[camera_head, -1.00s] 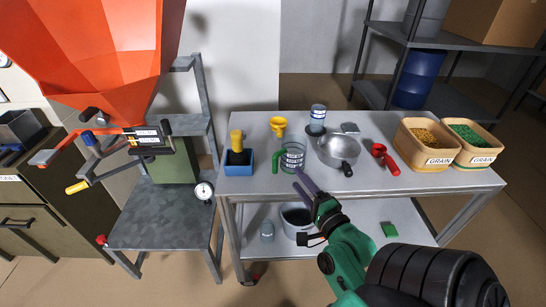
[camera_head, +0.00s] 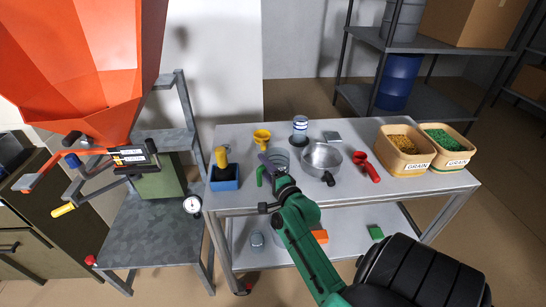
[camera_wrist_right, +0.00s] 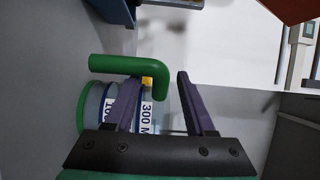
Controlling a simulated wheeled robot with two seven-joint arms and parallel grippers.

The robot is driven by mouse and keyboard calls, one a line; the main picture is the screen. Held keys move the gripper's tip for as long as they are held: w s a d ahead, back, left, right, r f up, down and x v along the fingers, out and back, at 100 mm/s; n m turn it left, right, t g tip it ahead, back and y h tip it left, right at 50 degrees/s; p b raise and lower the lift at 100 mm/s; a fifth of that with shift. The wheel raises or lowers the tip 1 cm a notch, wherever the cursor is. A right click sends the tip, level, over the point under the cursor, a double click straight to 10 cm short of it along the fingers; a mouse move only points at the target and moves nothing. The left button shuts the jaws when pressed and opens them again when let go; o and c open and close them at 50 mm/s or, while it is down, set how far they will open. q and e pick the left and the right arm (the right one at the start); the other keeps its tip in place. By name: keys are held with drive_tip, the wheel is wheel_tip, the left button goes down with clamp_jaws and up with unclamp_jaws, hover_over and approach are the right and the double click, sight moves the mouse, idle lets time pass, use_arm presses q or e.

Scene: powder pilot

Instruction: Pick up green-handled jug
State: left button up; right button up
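The green-handled jug (camera_head: 281,156) is a clear measuring jug with a green handle. It stands on the metal table, partly hidden by my right gripper (camera_head: 268,164). The gripper's purple fingers are over the handle side of the jug. In the right wrist view the right gripper (camera_wrist_right: 157,82) has its fingers apart. The jug (camera_wrist_right: 147,113), with its "300 M" label, shows between and behind them, and its green handle (camera_wrist_right: 112,64) reaches across near the left fingertip. I cannot tell whether a finger touches it. My left gripper is not in view.
Around the jug on the table (camera_head: 398,191) are a blue box (camera_head: 224,184) with a yellow-handled tool, a yellow funnel (camera_head: 262,136), a steel pot (camera_head: 322,157), a white-and-blue container (camera_head: 300,127) and a red scoop (camera_head: 368,168). Two grain bins stand right. The orange hopper (camera_head: 85,70) is left.

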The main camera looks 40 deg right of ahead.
clamp_jaws()
wheel_tip(320, 180, up, 20)
drive_tip(key=shift+p, duration=0.45)
